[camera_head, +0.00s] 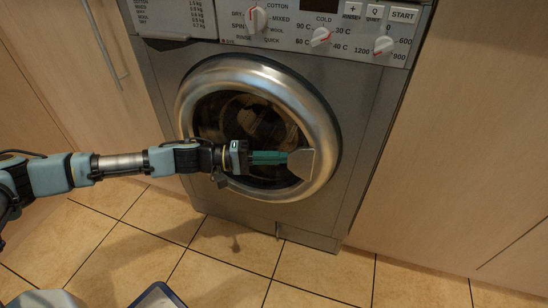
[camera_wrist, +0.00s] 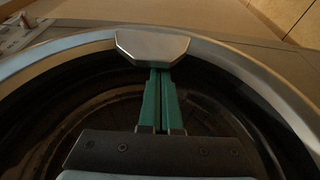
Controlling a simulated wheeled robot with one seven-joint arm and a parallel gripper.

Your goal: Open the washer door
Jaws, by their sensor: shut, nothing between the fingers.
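The washer (camera_head: 365,120) is a grey front-loader with a round door (camera_head: 325,130) that has a wide silver rim and dark glass. The door looks shut, its rim flush with the front. A pale metal handle plate (camera_head: 302,163) sits on the right side of the rim; it also shows in the wrist view (camera_wrist: 152,46). My gripper (camera_head: 286,158) reaches in from the left across the glass. Its green fingers are together, with their tips at the handle's inner edge, as the wrist view also shows (camera_wrist: 160,74). Whether the tips touch the handle or lie under it, I cannot tell.
A control panel with knobs (camera_head: 320,37) runs above the door. Wooden cabinet fronts stand to the left (camera_head: 80,70) and right (camera_head: 460,150) of the washer. The tiled floor (camera_head: 225,265) in front is mostly clear.

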